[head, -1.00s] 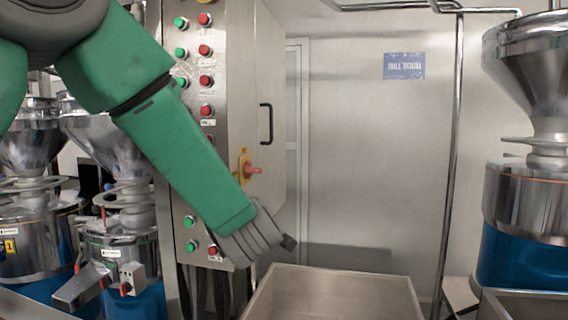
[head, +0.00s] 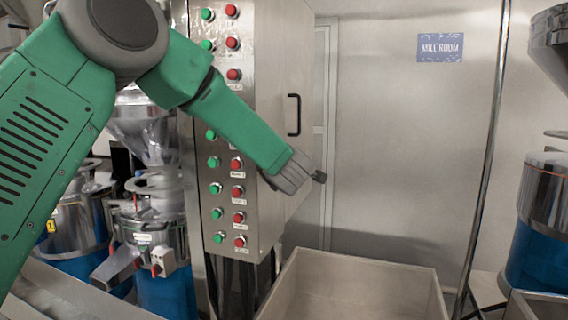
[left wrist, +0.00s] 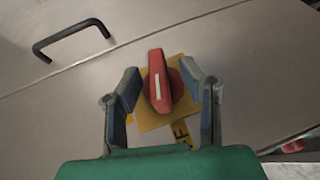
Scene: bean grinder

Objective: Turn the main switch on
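The main switch (left wrist: 158,82) is a red rotary handle with a white mark, set on a yellow plate (left wrist: 149,121), in the middle of the left wrist view. Its handle runs nearly up and down in that view. My left gripper (left wrist: 161,85) is open, with one finger on each side of the handle. The right finger looks close to the switch's round base; I cannot tell whether it touches. In the head view my left gripper (head: 310,177) is at the cabinet's door side and hides the switch. My right gripper is not in view.
The steel cabinet (head: 262,60) carries columns of green and red buttons on its front and a black door handle (head: 294,114). A steel bin (head: 350,264) stands below the gripper. Grinders with blue bases (head: 165,292) stand left and right.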

